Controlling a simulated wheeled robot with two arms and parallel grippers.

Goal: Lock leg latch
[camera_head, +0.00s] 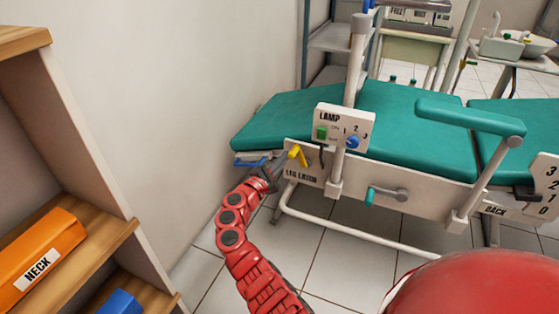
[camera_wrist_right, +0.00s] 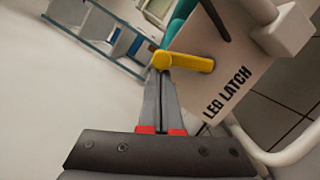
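The leg latch is a yellow lever (camera_head: 299,156) on the pale side panel (camera_head: 300,171) of the teal dental chair, above the words LEG LATCH. In the right wrist view the lever (camera_wrist_right: 186,62) lies nearly level, its rounded end to the left. My right gripper (camera_head: 276,172) is just left of and below the lever. In the right wrist view its fingertips (camera_wrist_right: 160,74) are together just under the rounded end, with nothing seen between them. I cannot tell whether they touch it. My left gripper is in neither view.
A lamp box (camera_head: 341,127) and its post stand right of the lever. A teal-handled crank (camera_head: 385,195) and an armrest (camera_head: 470,115) are farther right. Tiled floor lies below.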

